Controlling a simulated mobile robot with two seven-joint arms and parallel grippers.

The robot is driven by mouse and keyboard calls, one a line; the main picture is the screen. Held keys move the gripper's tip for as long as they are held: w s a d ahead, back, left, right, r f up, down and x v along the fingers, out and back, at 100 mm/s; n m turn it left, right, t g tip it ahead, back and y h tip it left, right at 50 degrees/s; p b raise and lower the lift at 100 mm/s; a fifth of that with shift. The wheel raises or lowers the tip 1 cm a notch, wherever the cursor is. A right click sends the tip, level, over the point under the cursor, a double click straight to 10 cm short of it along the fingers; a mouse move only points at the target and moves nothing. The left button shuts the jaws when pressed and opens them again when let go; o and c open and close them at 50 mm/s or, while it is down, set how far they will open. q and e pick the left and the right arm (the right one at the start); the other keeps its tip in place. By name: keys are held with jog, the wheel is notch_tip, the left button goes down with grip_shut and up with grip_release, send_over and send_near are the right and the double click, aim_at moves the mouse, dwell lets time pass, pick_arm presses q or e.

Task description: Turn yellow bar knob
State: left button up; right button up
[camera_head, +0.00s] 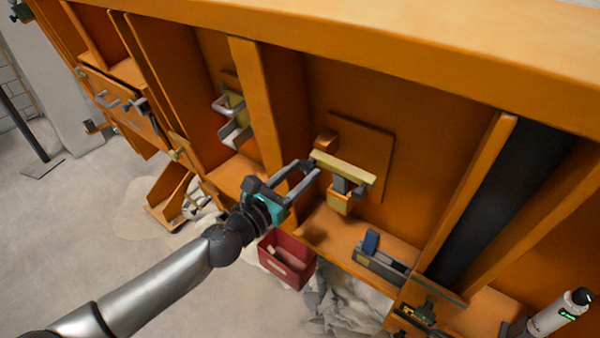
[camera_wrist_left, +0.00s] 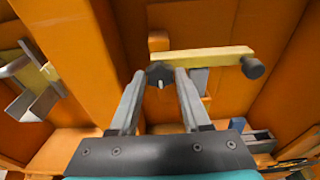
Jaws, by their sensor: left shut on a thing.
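The yellow bar (camera_head: 344,168) is mounted on a square orange plate and slopes down to the right in the head view. In the left wrist view the yellow bar (camera_wrist_left: 212,60) runs nearly level, with a dark round knob (camera_wrist_left: 159,75) at its left end and another dark knob (camera_wrist_left: 253,68) at its right end. My left gripper (camera_head: 313,168) reaches in from the left and is shut on the left-end knob. The fingertips of my left gripper (camera_wrist_left: 160,76) lie on both sides of that knob. My right gripper is not visible.
An orange upright post (camera_head: 258,110) stands left of the bar. Beyond it is a grey bracket (camera_head: 233,122). Below are a red bin (camera_head: 287,262) and a grey fixture with a blue block (camera_head: 371,243). Orange ribs and a dark strip (camera_head: 500,200) stand to the right.

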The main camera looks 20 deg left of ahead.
pick_arm(q)
grip_shut()
